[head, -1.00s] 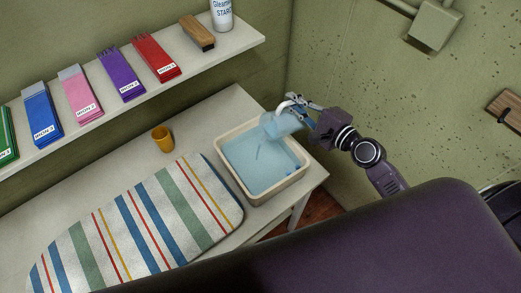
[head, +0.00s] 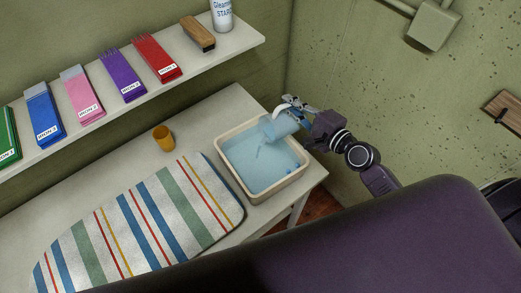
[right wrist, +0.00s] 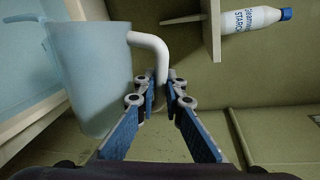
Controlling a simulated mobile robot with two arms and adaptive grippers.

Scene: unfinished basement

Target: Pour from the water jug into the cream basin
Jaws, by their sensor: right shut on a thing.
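The translucent blue water jug (head: 279,127) is tilted over the right part of the cream basin (head: 283,186), its mouth toward the left. It also shows in the right wrist view (right wrist: 90,75). Its white handle (right wrist: 152,52) is between the fingers of my right gripper (head: 297,109), which is shut on it; the fingers show in the right wrist view (right wrist: 163,95). Light blue water (head: 250,168) covers the basin's inside. A thin darker blue streak shows below the jug's mouth; I cannot tell whether it is falling water. My left gripper is not in view.
The basin stands at the right end of a white table (head: 105,167). A striped ironing pad (head: 140,222) and a yellow cup (head: 162,138) are left of it. A wall is close right.

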